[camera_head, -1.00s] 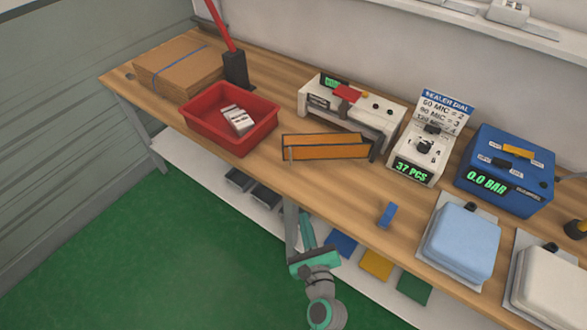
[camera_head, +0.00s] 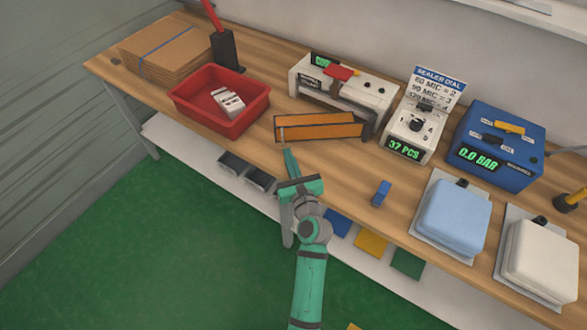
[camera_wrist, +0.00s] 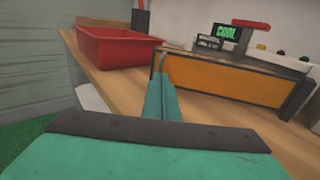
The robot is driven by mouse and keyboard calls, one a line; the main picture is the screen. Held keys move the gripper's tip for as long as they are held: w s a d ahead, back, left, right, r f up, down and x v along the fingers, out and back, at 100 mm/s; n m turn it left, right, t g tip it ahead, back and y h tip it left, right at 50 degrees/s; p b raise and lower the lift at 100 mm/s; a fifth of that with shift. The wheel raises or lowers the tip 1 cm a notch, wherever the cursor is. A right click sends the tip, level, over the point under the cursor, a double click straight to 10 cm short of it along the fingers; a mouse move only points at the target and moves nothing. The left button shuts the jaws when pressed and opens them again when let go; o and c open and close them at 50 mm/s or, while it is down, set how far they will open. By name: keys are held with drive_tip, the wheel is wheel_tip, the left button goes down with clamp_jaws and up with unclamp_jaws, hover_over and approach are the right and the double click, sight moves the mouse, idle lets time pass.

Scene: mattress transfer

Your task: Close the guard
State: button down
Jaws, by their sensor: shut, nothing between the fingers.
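The guard is an orange panel with a dark frame (camera_head: 319,127), swung down at the front of the white sealer (camera_head: 342,88). In the wrist view the orange guard (camera_wrist: 226,80) stands just beyond my fingers, at the right. The sealer's screen reads "COOL" in the wrist view, and a red handle (camera_head: 341,72) sits on its top. My gripper (camera_head: 288,155) is shut and empty, with its fingertips near the guard's lower left end. In the wrist view my fingers (camera_wrist: 161,88) point at the guard's left edge; I cannot tell whether they touch it.
A red bin (camera_head: 220,105) with white packets stands left of the guard. A dial box (camera_head: 414,130) and a blue pressure box (camera_head: 497,145) stand to the right. A small blue block (camera_head: 381,193) and a light-blue packed bundle (camera_head: 455,218) lie nearer the front edge.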

sight(283, 142)
drive_tip(key=shift+x, duration=1.55)
